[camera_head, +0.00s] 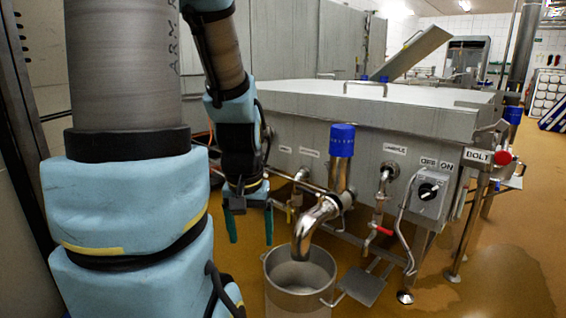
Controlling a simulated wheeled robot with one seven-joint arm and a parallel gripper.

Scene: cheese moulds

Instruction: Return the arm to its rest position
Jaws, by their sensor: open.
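My arm fills the left of the head view, with light blue covers and grey-brown links. My gripper (250,228) hangs at the arm's end, pointing down, with two dark green fingers apart. It is open, and nothing shows between the fingers. It is left of the metal bucket (300,299) and the bent steel spout (311,227), apart from both in the picture.
A large steel vat (380,112) with pipes stands in the middle. It carries a blue-capped valve (342,141), a control box (430,193) with a black knob and a red knob (502,158). Brown floor (500,285) is free at the right.

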